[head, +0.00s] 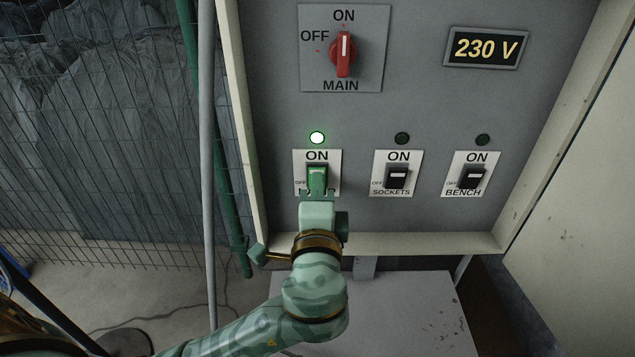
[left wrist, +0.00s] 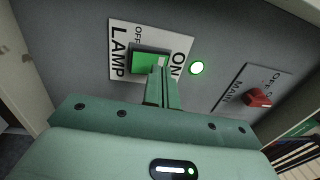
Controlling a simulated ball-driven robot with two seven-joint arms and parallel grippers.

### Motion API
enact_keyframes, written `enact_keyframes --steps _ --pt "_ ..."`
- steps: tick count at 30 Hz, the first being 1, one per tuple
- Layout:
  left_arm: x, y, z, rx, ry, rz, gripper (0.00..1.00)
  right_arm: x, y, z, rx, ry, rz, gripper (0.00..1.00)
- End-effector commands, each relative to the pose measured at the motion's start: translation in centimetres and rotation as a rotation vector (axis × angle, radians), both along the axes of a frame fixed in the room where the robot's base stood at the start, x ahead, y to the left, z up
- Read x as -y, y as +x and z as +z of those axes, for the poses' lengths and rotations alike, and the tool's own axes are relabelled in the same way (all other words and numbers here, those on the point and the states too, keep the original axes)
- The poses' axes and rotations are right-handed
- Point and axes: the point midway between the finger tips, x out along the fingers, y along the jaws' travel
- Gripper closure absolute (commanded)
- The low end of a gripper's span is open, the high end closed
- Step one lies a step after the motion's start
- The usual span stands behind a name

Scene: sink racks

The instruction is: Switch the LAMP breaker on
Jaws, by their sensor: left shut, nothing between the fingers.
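The LAMP breaker (left wrist: 143,61) sits on a white plate marked ON and OFF, and its toggle shows a green face in the left wrist view. In the head view the lamp plate (head: 300,160) is at the left of the lower row. My right gripper is not in view.
The SOCKETS breaker (head: 397,177) and BENCH breaker (head: 472,178) stand to the right with dark lights above. The red MAIN switch (head: 343,55) points to ON, and the display (head: 485,48) reads 230 V. The panel has a raised pale frame (head: 385,242). A wire mesh fence is at left.

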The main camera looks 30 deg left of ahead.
Motion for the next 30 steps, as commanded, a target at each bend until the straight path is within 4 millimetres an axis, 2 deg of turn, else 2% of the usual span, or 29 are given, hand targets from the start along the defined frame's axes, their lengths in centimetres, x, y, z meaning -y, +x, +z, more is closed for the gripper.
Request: enact_keyframes --steps 6,12,30 --pt "1.7 -3.4 -0.6 -0.002 -0.004 -0.002 1.0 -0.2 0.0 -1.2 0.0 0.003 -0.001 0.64" --pt "2.6 -5.5 -0.6 0.0 -0.001 0.0 1.0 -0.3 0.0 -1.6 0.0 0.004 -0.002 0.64" --pt "2.8 -5.9 -0.5 0.001 -0.001 0.001 1.0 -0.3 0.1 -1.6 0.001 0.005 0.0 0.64"
